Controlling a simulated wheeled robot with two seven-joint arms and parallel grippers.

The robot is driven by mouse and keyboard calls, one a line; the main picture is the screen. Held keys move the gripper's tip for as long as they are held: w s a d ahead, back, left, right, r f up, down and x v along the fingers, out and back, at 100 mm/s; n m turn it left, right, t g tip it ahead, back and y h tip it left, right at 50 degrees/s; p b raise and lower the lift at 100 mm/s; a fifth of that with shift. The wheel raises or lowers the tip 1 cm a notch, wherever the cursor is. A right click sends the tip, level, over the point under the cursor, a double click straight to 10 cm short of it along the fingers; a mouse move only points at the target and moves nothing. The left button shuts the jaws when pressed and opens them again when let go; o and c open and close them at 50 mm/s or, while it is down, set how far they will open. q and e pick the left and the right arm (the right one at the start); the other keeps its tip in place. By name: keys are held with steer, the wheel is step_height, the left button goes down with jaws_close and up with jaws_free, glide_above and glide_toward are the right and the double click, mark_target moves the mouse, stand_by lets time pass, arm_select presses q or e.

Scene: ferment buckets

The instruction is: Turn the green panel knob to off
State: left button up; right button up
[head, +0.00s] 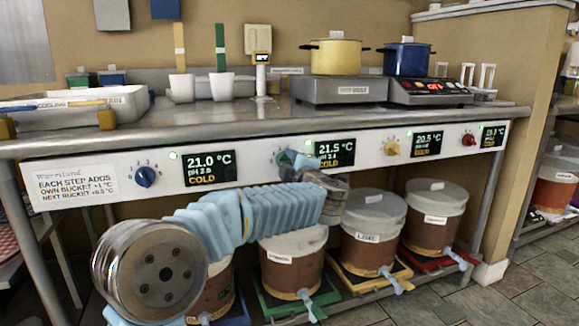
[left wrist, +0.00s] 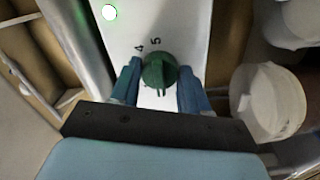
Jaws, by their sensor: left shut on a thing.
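The green panel knob (left wrist: 157,72) sits on the white panel, between my left gripper's two blue fingers in the left wrist view. The printed marks 4 and 5 show beside it; other marks are hidden or too blurred to read. My left gripper (head: 299,160) reaches the panel just left of the 21.5 °C display (head: 334,150) and is shut on the green knob. In the head view the gripper hides most of the knob. My right gripper is not in view.
The white panel also carries a blue knob (head: 145,176), a yellow knob (head: 391,147) and a red knob (head: 469,139). Several lidded brown buckets stand on the shelf below, including one on a green tray (head: 275,308). Pots, cups and a scale stand on the counter above.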

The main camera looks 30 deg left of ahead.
arm_select(q)
steer(key=shift+f, duration=0.1)
steer(key=o, duration=1)
steer(key=shift+o, duration=0.2)
steer(key=v, duration=1.4)
steer(key=shift+a, duration=0.1)
